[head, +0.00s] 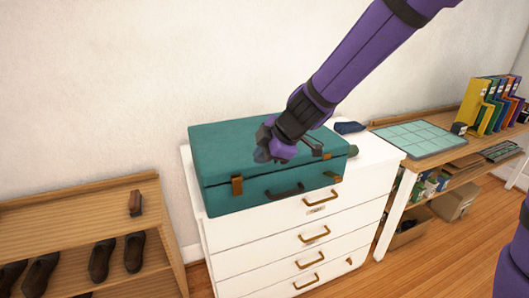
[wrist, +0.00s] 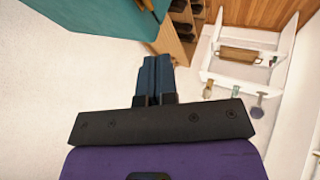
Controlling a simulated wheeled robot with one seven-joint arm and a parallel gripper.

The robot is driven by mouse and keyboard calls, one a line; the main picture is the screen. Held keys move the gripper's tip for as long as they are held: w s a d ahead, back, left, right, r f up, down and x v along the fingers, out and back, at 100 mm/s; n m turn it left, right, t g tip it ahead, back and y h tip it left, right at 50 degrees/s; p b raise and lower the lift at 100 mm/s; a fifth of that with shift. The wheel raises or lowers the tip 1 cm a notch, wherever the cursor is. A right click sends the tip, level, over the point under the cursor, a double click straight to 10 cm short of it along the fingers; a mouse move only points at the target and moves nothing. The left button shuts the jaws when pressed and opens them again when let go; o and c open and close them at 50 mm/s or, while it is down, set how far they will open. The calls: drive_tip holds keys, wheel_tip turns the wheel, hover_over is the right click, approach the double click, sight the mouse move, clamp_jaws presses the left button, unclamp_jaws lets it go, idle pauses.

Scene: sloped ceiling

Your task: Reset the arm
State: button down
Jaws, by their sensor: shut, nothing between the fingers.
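My gripper (head: 262,154) is at the end of my purple arm, which reaches in from the upper right in the head view. It appears over the top of a teal suitcase (head: 225,150); whether it touches the case cannot be told. In the wrist view the two dark blue fingers of my gripper (wrist: 152,72) are together with nothing between them. The suitcase lies on a white chest of drawers (head: 270,240) and also shows at the top left of the wrist view (wrist: 95,15).
A wooden shoe rack (head: 80,208) with several dark shoes stands at the left. At the right is a wooden desk (head: 455,152) with a pale green gridded mat (head: 420,138) and coloured binders (head: 480,105). A dark blue item (head: 349,127) lies behind the suitcase. A white rack (wrist: 240,55) shows in the wrist view.

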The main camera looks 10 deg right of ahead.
drive_tip(key=s+d+r+m+t+h, duration=0.3)
drive_tip(key=d+r+m+t+h, duration=0.35)
drive_tip(key=d+r+m, duration=0.75)
drive_tip(key=s+d+r+m+g+h, duration=0.2)
drive_tip(key=s+d+m+g+h, duration=0.1)
drive_tip(key=s+d, duration=0.9)
drive_tip(key=s+a+f+m+g+y, duration=0.1)
drive_tip(key=s+m+g+y, duration=0.1)
drive_tip(key=s, duration=0.8)
drive_tip(key=shift+a+f+m+g+y, duration=0.35)
drive_tip(key=shift+a+m+y, duration=0.05)
drive_tip(key=shift+y, duration=0.35)
drive_tip(key=shift+w, duration=0.15)
